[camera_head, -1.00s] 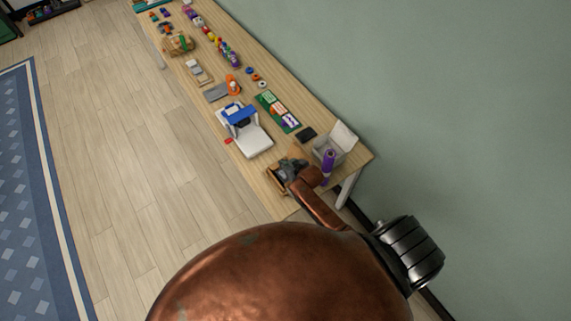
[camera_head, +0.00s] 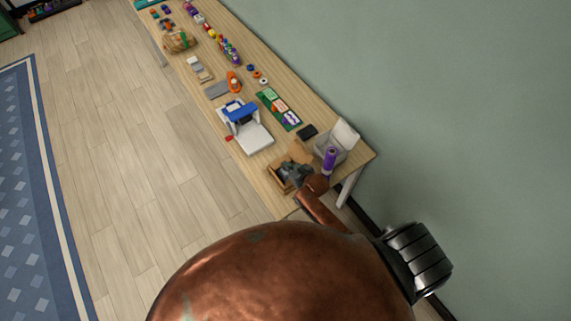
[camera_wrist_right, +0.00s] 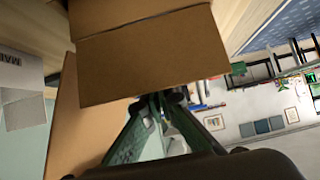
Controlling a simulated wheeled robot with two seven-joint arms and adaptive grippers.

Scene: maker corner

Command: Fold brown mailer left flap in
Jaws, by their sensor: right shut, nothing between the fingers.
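The brown mailer (camera_head: 275,174) is an open cardboard box near the right end of the workbench, with a raised flap (camera_head: 299,151) at its far side. My right gripper (camera_head: 293,171) is over the mailer and hides part of its inside. In the right wrist view, a brown cardboard panel (camera_wrist_right: 155,62) crosses in front of my shut, empty right fingers (camera_wrist_right: 158,100) and hides part of their tips. Another brown panel (camera_wrist_right: 75,125) stands at the left there. I cannot tell whether the fingers touch the cardboard. My left gripper is out of view.
A white mailer (camera_head: 343,136) with its lid up stands right of the brown one, with a purple cylinder (camera_head: 329,160) in front of it. A blue-and-white machine (camera_head: 252,137) stands to the left. A black flat item (camera_head: 307,131) lies behind. The wall borders the bench.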

